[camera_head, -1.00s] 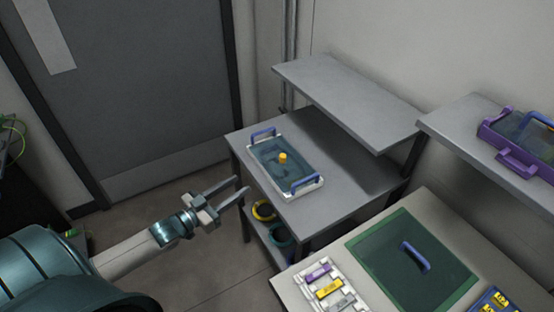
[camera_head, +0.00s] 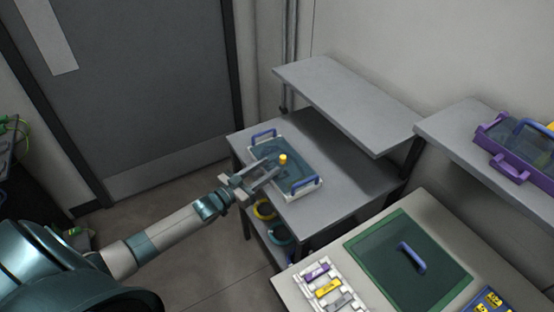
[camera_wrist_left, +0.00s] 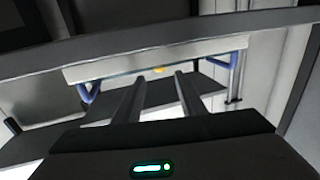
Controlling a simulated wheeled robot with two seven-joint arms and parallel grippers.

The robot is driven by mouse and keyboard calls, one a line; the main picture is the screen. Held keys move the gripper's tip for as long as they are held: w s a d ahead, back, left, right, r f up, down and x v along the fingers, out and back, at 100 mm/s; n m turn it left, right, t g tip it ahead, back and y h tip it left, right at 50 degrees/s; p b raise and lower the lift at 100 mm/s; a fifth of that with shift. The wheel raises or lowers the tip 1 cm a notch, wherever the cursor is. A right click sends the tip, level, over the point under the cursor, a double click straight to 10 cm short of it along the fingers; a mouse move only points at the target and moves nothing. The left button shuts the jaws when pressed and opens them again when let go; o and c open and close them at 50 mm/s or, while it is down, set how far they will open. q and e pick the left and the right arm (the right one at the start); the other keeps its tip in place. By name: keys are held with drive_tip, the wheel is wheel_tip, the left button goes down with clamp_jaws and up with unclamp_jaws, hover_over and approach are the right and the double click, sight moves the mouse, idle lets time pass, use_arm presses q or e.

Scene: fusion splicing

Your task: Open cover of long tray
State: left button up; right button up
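The long tray (camera_head: 297,191) is white with blue handles at both ends and stands on the grey table on the far side. A dark see-through cover (camera_head: 303,175) with a yellow knob (camera_head: 283,159) lies on it. My left gripper (camera_head: 274,166) is open, its two fingers reaching over the tray's near side close to the knob. In the left wrist view the fingers (camera_wrist_left: 160,80) are apart with nothing between them, and the tray's side (camera_wrist_left: 205,52) and a bit of yellow show beyond them. My right gripper is not in view.
A raised grey shelf (camera_head: 340,95) stands behind the tray. At the right are a purple tray (camera_head: 493,150) on a shelf and a bench with a green-framed panel (camera_head: 380,262) and a white rack (camera_head: 337,268). Coloured rings lie on the lower shelf.

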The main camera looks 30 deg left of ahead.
sight(281, 159)
use_arm(q)
drive_tip(key=shift+p+x, duration=0.4)
drive_tip(key=shift+x, duration=2.2)
drive_tip(key=shift+c, duration=0.2)
drive_tip(key=shift+w, duration=0.1)
clamp_jaws()
